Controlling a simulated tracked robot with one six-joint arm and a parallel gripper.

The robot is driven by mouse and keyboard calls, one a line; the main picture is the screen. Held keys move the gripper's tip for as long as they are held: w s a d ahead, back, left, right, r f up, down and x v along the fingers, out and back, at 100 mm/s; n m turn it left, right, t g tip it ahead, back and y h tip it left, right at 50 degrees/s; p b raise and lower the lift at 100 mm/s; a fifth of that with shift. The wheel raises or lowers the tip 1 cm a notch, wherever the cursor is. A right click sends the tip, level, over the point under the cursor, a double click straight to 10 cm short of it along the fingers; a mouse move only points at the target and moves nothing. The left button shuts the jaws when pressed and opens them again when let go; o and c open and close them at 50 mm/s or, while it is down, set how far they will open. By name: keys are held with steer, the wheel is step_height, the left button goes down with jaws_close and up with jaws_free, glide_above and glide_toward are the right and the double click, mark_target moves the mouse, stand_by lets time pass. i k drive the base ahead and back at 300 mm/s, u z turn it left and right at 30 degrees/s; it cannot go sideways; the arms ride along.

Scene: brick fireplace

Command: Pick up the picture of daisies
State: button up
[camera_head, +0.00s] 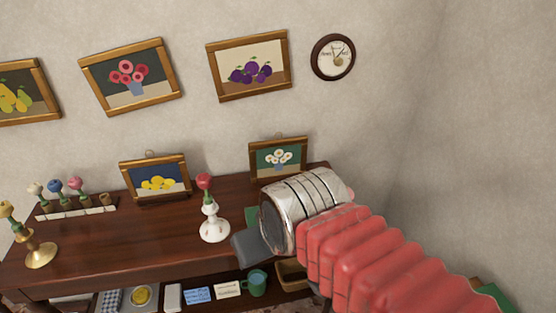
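The picture of daisies (280,158) is small, with white flowers on a green ground in a gold-brown frame. It stands upright at the back right of the dark wooden shelf top (130,235), close to the wall. My gripper (251,249) reaches in from the lower right on a red ribbed arm with a silver wrist. It is in front of and below the picture, apart from it. One dark finger end shows; the rest is hidden, so I cannot tell whether it is open. The wrist comes close to the picture's lower edge in the view.
A white candlestick-like holder with a red flower (212,220) stands just left of my gripper. A lemon picture (157,180) stands further left. A flower rack (75,208) and brass holder (40,254) are at far left. A teal mug (255,283) sits on the lower shelf.

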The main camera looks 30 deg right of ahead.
mark_target(283, 155)
steer(key=i, duration=0.95)
